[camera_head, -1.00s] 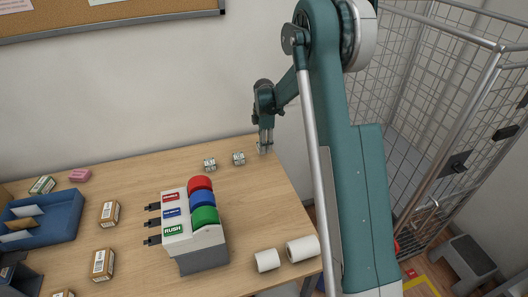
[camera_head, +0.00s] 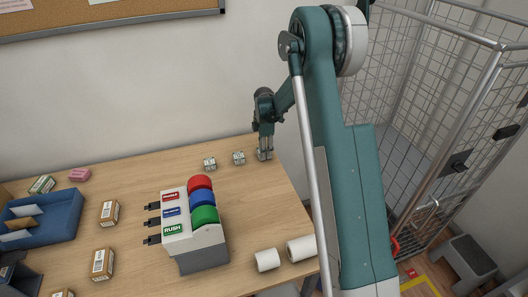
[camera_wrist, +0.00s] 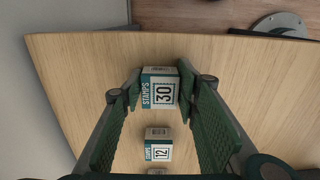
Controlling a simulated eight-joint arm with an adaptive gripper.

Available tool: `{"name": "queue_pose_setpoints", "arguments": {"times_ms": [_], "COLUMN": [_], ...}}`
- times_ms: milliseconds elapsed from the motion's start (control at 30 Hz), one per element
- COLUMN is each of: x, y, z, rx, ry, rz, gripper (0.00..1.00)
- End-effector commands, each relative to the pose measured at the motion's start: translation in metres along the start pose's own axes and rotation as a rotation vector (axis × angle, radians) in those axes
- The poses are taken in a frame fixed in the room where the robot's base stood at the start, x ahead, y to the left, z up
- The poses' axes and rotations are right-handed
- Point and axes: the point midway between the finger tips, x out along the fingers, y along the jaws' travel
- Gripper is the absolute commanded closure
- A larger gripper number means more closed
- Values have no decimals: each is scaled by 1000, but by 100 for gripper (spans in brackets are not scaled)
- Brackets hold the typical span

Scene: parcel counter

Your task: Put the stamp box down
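The stamp box (camera_wrist: 160,90), white and teal, reads STAMPS 30 and sits between the two fingers of my gripper (camera_wrist: 159,82) in the wrist view. The green pads appear to press on both its sides. In the head view my gripper (camera_head: 265,154) points down at the back right of the wooden counter (camera_head: 150,262), with the box mostly hidden between its fingers. The box is at or very close to the counter top; I cannot tell whether it touches. Another stamp box (camera_wrist: 158,152), reading 12, stands in line with it; it also shows in the head view (camera_head: 239,158).
A further stamp box (camera_head: 209,164) stands to the left in that row. A tape dispenser (camera_head: 203,258) with red, blue and green rolls stands mid-counter. A blue tray (camera_head: 62,222) and brown boxes (camera_head: 109,213) are left.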

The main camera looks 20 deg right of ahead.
Motion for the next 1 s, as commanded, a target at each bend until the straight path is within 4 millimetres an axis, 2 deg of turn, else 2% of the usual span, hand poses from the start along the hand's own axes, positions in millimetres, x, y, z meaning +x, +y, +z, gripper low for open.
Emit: {"name": "queue_pose_setpoints", "arguments": {"times_ms": [100, 600, 767, 1000], "x": [0, -6, -20, -56], "y": [0, 0, 0, 0], "z": [0, 0, 0, 0], "rx": [0, 0, 0, 0], "ry": [0, 0, 0, 0], "rz": [0, 0, 0, 0], "gripper": [57, 57, 57, 57]}}
